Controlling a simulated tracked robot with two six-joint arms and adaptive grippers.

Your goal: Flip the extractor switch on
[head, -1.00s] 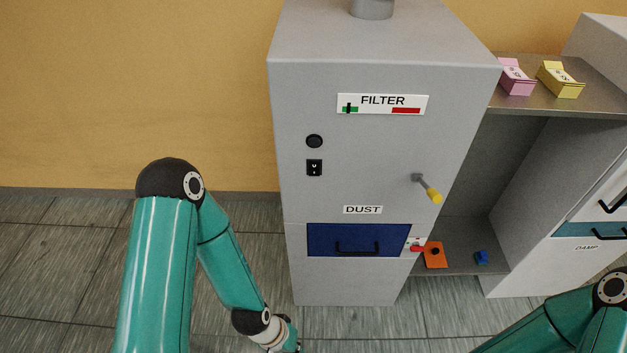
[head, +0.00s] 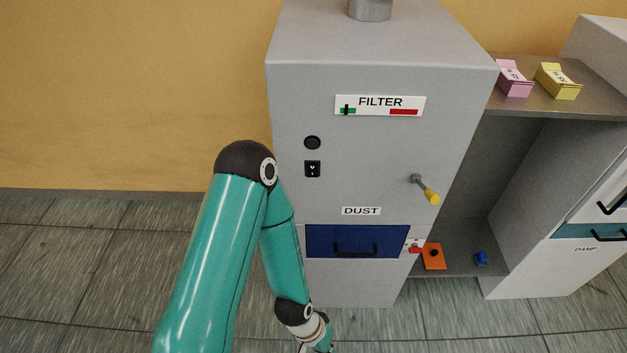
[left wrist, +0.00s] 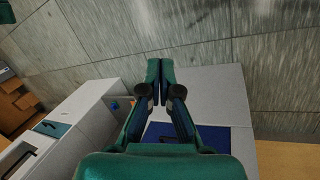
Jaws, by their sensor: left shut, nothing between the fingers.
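The switch (head: 312,169) is a small black rocker with a white mark, on the left of the grey filter cabinet's front (head: 370,185), under a round black disc (head: 312,143). Its position is too small to read. My left gripper (head: 325,348) is at the bottom edge of the head view, mostly cut off, well below the switch. In the left wrist view my left gripper (left wrist: 160,74) is shut and empty, with the cabinet's grey surface (left wrist: 215,90) and blue drawer (left wrist: 215,138) beyond it. The switch is not visible there. My right gripper is out of view.
A yellow-tipped lever (head: 432,197) sticks out from the cabinet front. The blue dust drawer (head: 320,241) has a black handle. An orange block (head: 434,258) and a blue piece (head: 481,258) lie on the lower shelf at right. Floor left of my arm is clear.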

